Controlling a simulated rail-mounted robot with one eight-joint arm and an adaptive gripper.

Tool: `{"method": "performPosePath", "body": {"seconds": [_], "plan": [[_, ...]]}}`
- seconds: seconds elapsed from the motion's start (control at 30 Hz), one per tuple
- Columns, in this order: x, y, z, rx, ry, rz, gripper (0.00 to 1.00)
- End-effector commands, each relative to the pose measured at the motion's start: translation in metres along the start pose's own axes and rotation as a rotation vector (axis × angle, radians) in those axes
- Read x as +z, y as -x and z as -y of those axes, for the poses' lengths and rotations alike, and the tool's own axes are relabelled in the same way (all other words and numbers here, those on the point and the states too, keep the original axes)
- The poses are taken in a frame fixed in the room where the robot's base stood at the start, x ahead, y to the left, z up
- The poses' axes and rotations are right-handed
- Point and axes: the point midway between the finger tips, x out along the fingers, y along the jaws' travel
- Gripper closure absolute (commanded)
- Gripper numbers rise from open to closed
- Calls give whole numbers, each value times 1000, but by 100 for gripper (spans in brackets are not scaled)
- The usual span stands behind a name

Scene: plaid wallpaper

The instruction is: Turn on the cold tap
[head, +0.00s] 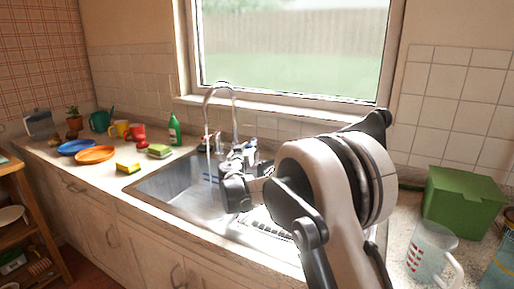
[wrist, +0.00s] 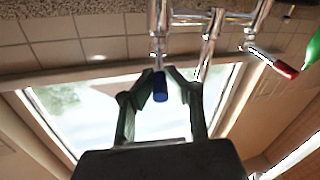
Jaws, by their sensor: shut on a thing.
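The chrome tap (head: 222,86) stands behind the sink with a tall arched spout. A thin streak hangs below the spout's end; I cannot tell surely whether it is water. In the wrist view, which is upside down, the blue-tipped cold lever (wrist: 160,90) lies between the fingers of my gripper (wrist: 163,78). My gripper is shut on this lever near its blue end. The red-tipped hot lever (wrist: 285,69) is apart, to the right in that view. In the head view my gripper (head: 246,152) is at the tap's right side, and my arm partly hides it.
The sink (head: 178,184) lies below the tap, partly hidden by my arm. A green bottle (head: 174,130), sponges, plates and mugs stand on the left counter. A green box (head: 462,203) and a measuring jug (head: 428,252) stand at right. The window (head: 290,45) is behind.

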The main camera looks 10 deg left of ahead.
Motion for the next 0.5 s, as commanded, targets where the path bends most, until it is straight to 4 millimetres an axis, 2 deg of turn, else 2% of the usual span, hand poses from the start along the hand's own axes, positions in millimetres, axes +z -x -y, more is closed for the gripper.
{"method": "performPosePath", "body": {"seconds": [0.13, 0.17, 0.3, 0.5], "plan": [[0, -1, -2, 4, 0, 1, 100], [0, -1, -2, 4, 0, 1, 88], [0, -1, -2, 4, 0, 1, 69], [0, -1, -1, 3, 0, 1, 68]]}}
